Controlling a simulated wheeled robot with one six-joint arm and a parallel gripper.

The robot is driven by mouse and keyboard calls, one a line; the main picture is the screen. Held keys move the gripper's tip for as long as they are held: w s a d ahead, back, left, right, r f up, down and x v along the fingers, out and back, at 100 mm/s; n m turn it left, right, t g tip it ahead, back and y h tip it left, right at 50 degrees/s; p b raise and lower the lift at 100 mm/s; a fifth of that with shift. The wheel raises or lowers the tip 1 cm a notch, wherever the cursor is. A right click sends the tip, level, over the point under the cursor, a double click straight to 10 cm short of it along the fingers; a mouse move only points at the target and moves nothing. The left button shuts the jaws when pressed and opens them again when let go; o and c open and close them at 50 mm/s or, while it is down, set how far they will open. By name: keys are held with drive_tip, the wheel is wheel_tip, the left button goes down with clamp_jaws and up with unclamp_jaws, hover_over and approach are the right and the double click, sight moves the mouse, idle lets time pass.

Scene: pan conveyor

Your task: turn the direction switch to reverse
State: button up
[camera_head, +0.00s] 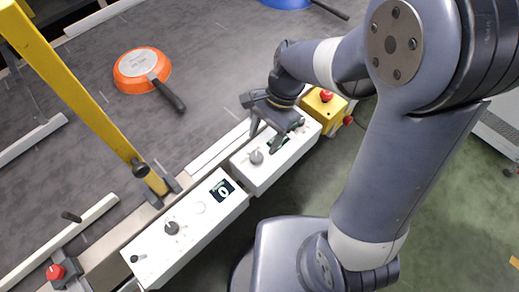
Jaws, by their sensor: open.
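Two white control boxes line the conveyor's near side. The right box (255,182) carries a dark rotary knob (256,157) and a small display, partly covered by my gripper. The left box (150,262) carries a dark rotary knob (172,228), a display (222,190) and a small black knob (135,258). No readable label shows which control is the direction switch. My gripper (263,143) is open and empty, pointing down over the right box, close to its knob. I cannot tell whether a fingertip touches the knob; its pointer direction is too small to read.
A yellow post (85,95) rises at left. Red buttons sit on a yellow box (325,107) and at lower left (56,272). Green floor lies right.

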sight(257, 155)
drive_tip(key=x, duration=0.5)
drive_tip(key=shift+s+f, duration=0.1)
drive_tip(key=shift+f, duration=0.05)
drive_tip(key=shift+c, duration=0.5)
drive_tip(key=c, duration=0.9)
